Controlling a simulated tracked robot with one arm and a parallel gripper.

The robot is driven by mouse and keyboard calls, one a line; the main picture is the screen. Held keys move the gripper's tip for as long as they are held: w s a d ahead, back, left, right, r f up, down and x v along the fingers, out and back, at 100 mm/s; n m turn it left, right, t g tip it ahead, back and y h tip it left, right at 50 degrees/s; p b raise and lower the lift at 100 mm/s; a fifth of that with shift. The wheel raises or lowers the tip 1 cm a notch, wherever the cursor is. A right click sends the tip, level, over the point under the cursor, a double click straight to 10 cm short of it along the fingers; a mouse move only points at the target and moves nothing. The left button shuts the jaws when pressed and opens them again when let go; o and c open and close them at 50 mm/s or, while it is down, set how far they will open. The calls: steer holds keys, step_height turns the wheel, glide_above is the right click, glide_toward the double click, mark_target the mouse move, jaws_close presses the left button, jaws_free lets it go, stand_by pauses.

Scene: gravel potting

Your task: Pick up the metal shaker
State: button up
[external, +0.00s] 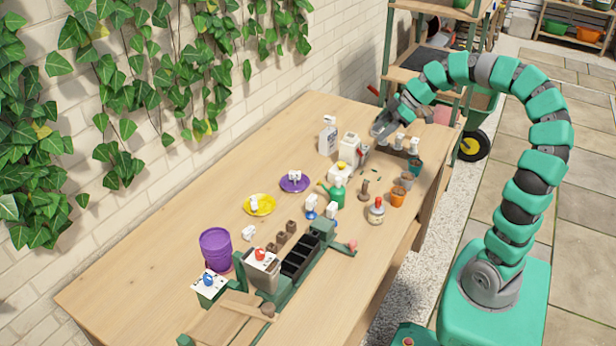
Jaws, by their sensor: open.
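My gripper (381,132) hangs at the far end of the workbench (150,250), open. I see nothing between its jaws, but the view is small. I cannot single out the metal shaker for certain. Two small pale-topped items (407,142) stand just right of my gripper and could include it. A small greyish container with a red top (376,211) stands nearer, by the bench's right side.
A white jug (349,146) and a white bottle (327,140) stand left of my gripper. The bench's left side is mostly clear.

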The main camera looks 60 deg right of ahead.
steer(key=s+d+f+n+y+b, duration=0.25)
steer(key=s+f, duration=0.25)
steer(key=f, duration=0.5)
steer(key=n+y+b, duration=0.3)
steer(key=y, duration=0.2)
glide_toward(377, 207)
steer(key=shift+n, duration=0.25)
steer(key=x, duration=0.3)
steer(key=b+x, duration=0.1)
steer(key=x, duration=0.5)
steer(key=shift+w+r+b, duration=0.3)
steer(key=shift+r+b, duration=0.05)
steer(key=shift+d, duration=0.1)
jaws_close()
